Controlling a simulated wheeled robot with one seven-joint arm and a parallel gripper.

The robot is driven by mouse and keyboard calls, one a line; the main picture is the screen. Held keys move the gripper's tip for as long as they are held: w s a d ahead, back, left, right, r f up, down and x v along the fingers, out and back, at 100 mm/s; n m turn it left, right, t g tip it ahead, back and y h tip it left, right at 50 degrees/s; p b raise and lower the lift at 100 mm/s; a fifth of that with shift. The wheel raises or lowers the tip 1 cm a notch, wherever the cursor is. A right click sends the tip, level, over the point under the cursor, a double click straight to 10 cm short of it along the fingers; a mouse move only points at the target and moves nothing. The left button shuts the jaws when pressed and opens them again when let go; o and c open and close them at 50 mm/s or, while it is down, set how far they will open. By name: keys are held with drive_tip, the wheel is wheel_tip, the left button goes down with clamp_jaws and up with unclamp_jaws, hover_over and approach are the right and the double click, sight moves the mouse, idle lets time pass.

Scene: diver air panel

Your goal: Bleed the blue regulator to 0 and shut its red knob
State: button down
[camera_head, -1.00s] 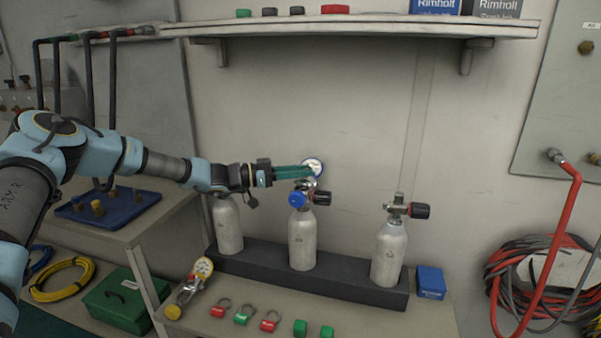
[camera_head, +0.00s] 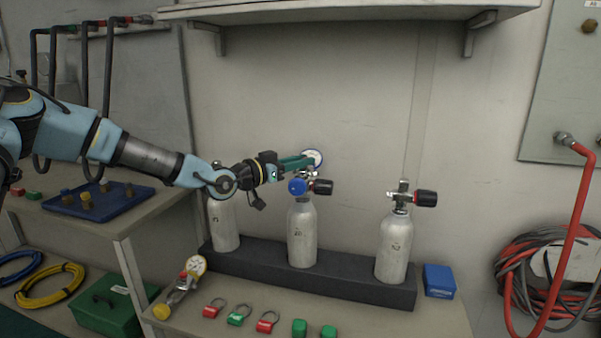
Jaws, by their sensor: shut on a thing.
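The blue regulator (camera_head: 297,187) sits on top of the middle silver cylinder (camera_head: 302,232), its round blue cap facing me. Its white gauge with a blue rim (camera_head: 314,158) stands above it, too small to read. A dark knob with a reddish end (camera_head: 323,187) sticks out to the right of the same valve. My gripper (camera_head: 306,162) comes from the left, its green fingers shut at the top of the blue regulator, just beside the gauge. The exact contact is too small to see.
Another cylinder (camera_head: 394,246) with a red-ended knob stands right, and one (camera_head: 224,225) left, in a dark rack (camera_head: 340,279). A yellow-capped regulator with a gauge (camera_head: 182,287) and several red and green tags lie in front. A shelf (camera_head: 350,14) hangs above.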

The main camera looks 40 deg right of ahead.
drive_tip(key=shift+n+t+b, duration=0.5)
drive_tip(key=shift+t+b, duration=0.1)
drive_tip(key=shift+t, duration=0.2)
drive_tip(key=c, duration=0.7)
unclamp_jaws()
drive_tip(key=a+b, duration=0.1)
drive_tip(key=a, duration=1)
drive_tip(key=shift+b, duration=0.4)
drive_tip(key=shift+s, duration=0.1)
